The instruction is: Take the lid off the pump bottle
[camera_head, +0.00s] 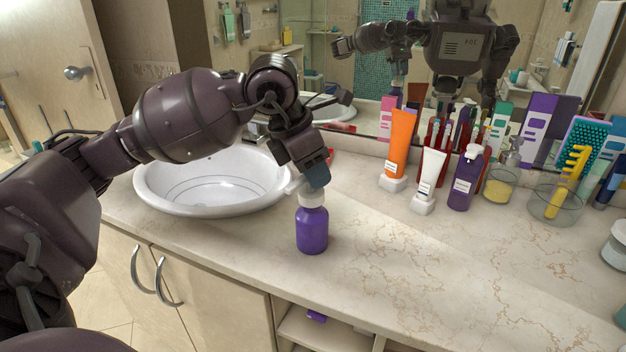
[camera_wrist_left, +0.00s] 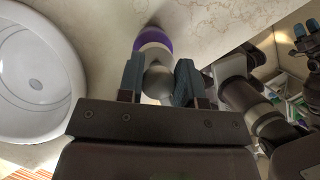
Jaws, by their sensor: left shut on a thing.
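A purple bottle (camera_head: 312,231) with a white collar and lid (camera_head: 311,196) stands upright on the counter in front of the sink. My left gripper (camera_head: 317,178) reaches down over its top from above and is shut on the lid. In the left wrist view the pale, rounded lid (camera_wrist_left: 157,80) sits between the two fingers of the left gripper (camera_wrist_left: 158,72), with the purple bottle (camera_wrist_left: 153,38) beyond it. The fingers hide part of the lid in the head view. I cannot tell whether the lid is apart from the bottle.
A white basin (camera_head: 212,187) lies left of the bottle. An orange tube (camera_head: 399,140), a white tube (camera_head: 431,170), a second purple pump bottle (camera_head: 464,183) and a glass cup with a yellow comb (camera_head: 556,203) stand along the mirror. The counter's right front is clear.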

